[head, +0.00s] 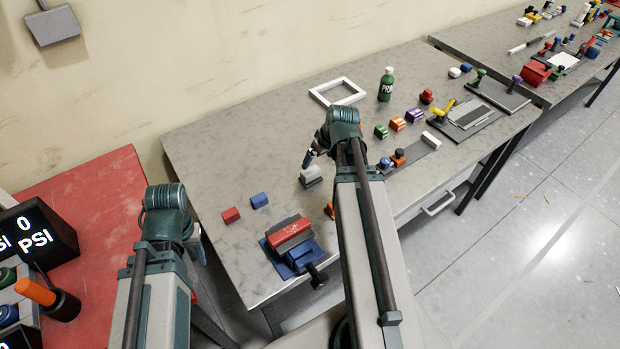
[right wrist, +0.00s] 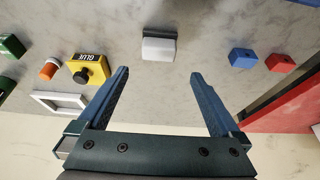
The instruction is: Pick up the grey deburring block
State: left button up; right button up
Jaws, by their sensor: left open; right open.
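The grey deburring block (head: 311,177) lies on the grey workbench, just left of my right arm in the head view. In the right wrist view the block (right wrist: 159,46) has a pale face and a darker grey strip. It sits ahead of the fingertips, roughly centred between them and apart from them. My right gripper (right wrist: 159,75) is open and empty; in the head view its fingers (head: 309,158) show partly behind the wrist, close to the block. My left gripper (head: 198,247) is mostly hidden by its own arm, low beside the bench's left edge.
A blue block (head: 259,200) and a red block (head: 230,215) lie left of it. A vise (head: 291,240) with red and blue parts stands at the front edge. A white frame (head: 338,92) and green bottle (head: 386,84) stand behind. A yellow glue container (right wrist: 90,68) shows in the wrist view.

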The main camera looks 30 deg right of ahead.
aim_at(311, 170)
jog(key=b+x, duration=0.4)
jog(key=x, duration=0.2)
jog(key=shift+s+b, duration=0.1)
jog(key=shift+b, duration=0.2)
jog(key=shift+f, duration=0.2)
jog(key=shift+f, duration=0.1)
jog(key=b+x, duration=0.5)
jog(key=shift+w+d, duration=0.15)
jog(key=shift+w, duration=0.15)
jog(key=shift+c, duration=0.2)
jog(key=c, duration=1.2)
